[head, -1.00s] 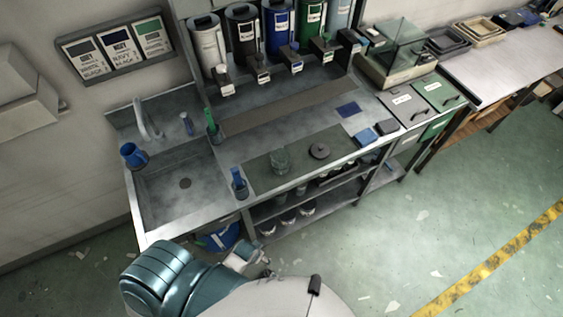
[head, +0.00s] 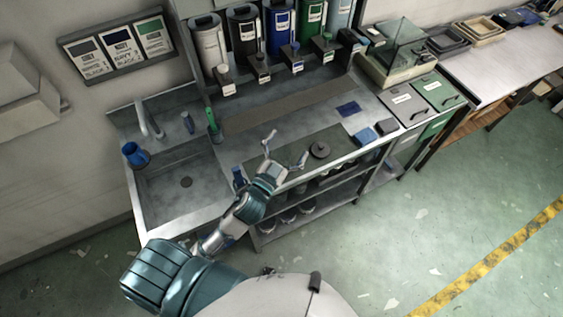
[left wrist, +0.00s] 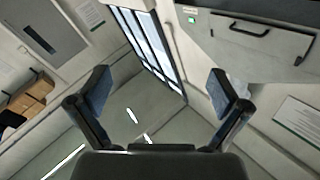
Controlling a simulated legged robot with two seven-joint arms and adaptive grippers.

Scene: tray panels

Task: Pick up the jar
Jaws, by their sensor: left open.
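My left gripper (head: 285,150) is over the front of the steel bench, at the dark mat (head: 262,151). Its two fingers are spread apart. In the left wrist view, the open fingers (left wrist: 160,95) have nothing visible between them, and no jar shows there. The greenish glass jar seen earlier on the mat cannot be made out clearly now; my gripper and forearm cover that part of the mat. A dark round lid-like disc (head: 319,149) lies on the mat just right of the gripper. My right gripper does not show.
A sink (head: 160,195) with a blue cup (head: 134,153) is at the left. A blue-handled item (head: 239,178) stands close left of my gripper. A green bottle (head: 212,122) stands behind. Tall canisters (head: 278,30) line the back.

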